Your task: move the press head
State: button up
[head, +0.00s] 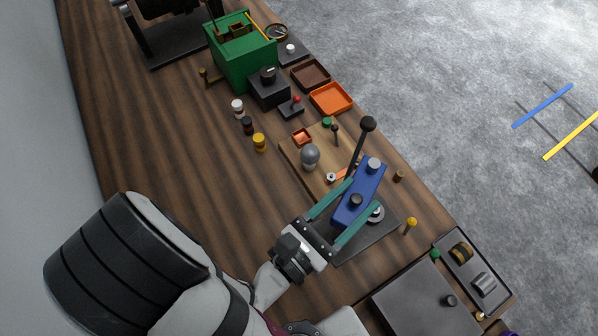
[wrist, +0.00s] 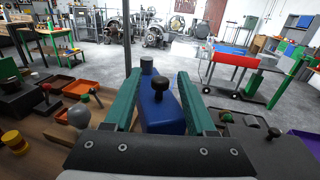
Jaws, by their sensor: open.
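The press head looks to be the blue block (head: 364,180) with a grey cap on its far end and a dark knob (head: 356,200) on its near part. It stands above a dark base plate (head: 375,238), with a grey round piece (head: 376,213) beside it. A black lever with a ball top (head: 367,125) rises by its left side. My gripper (head: 363,194) is open, its teal fingers on either side of the block. The wrist view shows the block (wrist: 163,122) between the fingers (wrist: 156,88); I cannot tell whether they touch it.
A wooden board (head: 292,150) with a grey ball knob (head: 310,155) and small parts lies left of the press. Orange (head: 331,99) and brown (head: 310,74) trays and a green box machine (head: 238,58) stand farther back. A dark tray (head: 455,242) with parts is at right.

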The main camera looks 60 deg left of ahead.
jog(key=v, duration=1.5)
jog(key=shift+c, duration=0.2)
